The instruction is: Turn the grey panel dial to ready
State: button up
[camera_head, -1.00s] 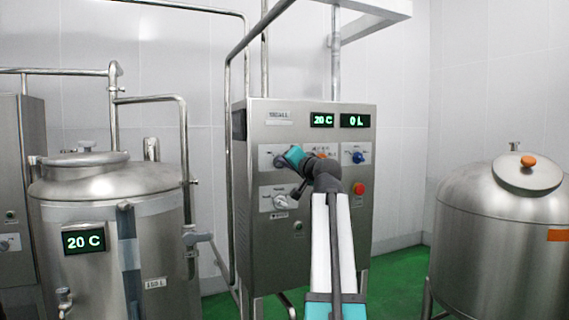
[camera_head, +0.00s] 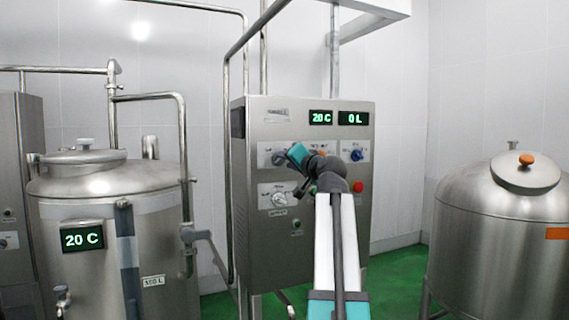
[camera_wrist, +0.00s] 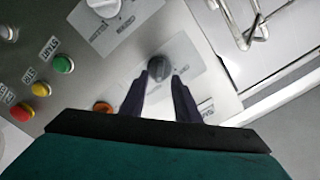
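The grey panel dial (camera_wrist: 158,67) sits on a pale label plate on the steel control panel. In the head view the same dial (camera_head: 278,158) shows just left of my gripper (camera_head: 289,158), at the panel's upper left. In the wrist view my gripper (camera_wrist: 160,80) has two dark fingers apart, with the dial's knob ahead between their tips. The fingers look open, and I cannot tell whether they touch the knob. The label's small text is unreadable.
A white dial (camera_head: 279,199) sits below the grey one, and a blue dial (camera_head: 357,155) to the right. The wrist view shows green (camera_wrist: 63,64), yellow (camera_wrist: 41,89) and red (camera_wrist: 22,112) buttons. Steel tanks stand left (camera_head: 100,185) and right (camera_head: 500,230).

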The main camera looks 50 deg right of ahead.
jog(key=b+v, duration=0.2)
jog(key=v, duration=0.9)
jog(key=shift+b, duration=0.3)
jog(key=shift+f, duration=0.1)
